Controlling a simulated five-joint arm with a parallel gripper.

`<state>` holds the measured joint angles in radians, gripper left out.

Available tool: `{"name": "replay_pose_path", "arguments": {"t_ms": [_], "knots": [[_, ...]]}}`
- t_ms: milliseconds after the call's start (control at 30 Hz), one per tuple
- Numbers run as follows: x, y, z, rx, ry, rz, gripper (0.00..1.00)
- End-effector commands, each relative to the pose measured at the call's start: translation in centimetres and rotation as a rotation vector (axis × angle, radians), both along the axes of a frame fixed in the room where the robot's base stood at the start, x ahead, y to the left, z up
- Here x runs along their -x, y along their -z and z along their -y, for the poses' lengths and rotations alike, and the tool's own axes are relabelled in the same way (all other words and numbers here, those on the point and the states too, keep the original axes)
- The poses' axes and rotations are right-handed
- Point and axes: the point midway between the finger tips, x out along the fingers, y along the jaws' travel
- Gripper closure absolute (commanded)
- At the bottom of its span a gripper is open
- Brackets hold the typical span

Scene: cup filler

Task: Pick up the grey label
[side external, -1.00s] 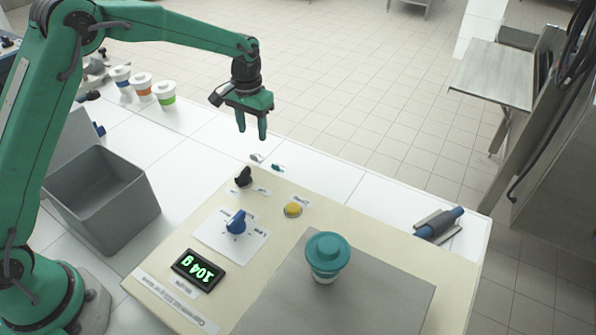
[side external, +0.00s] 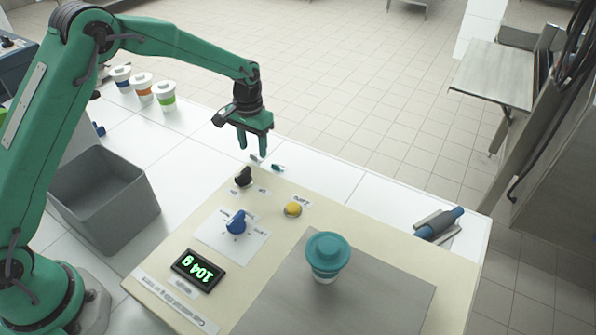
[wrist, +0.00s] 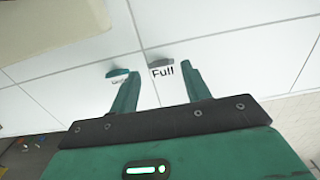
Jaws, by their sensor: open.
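The grey label (side external: 256,159) lies on the white table just behind the cream panel. In the wrist view the grey label (wrist: 160,62) has the word "Full" beside it. A teal label (side external: 278,168) lies just right of it; it also shows in the wrist view (wrist: 118,73), to the left. My gripper (side external: 253,151) points down, open and empty, a little above the grey label. In the wrist view my gripper (wrist: 160,72) has its fingertips on either side of the grey label in the picture, with the teal label near the left finger.
The cream panel (side external: 390,265) carries a black knob (side external: 244,177), a blue dial (side external: 237,222), a yellow button (side external: 293,209) and a display (side external: 199,270). A teal-lidded cup (side external: 327,256) stands on its metal plate. A grey bin (side external: 105,190) is at left.

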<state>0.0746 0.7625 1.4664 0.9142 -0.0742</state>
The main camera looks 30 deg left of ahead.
Motion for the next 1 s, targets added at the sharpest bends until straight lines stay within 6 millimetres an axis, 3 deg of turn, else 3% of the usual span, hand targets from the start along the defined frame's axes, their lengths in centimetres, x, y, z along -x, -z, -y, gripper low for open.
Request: {"name": "replay_pose_path", "arguments": {"t_ms": [233, 767, 1000], "knots": [[0.0, 2.2, 0.0, 0.0, 0.0, 0.001, 0.53], [0.0, 2.4, 0.0, 0.0, 0.0, 0.002, 0.53], [0.0, 2.4, 0.0, 0.0, 0.0, 0.002, 0.98]]}}
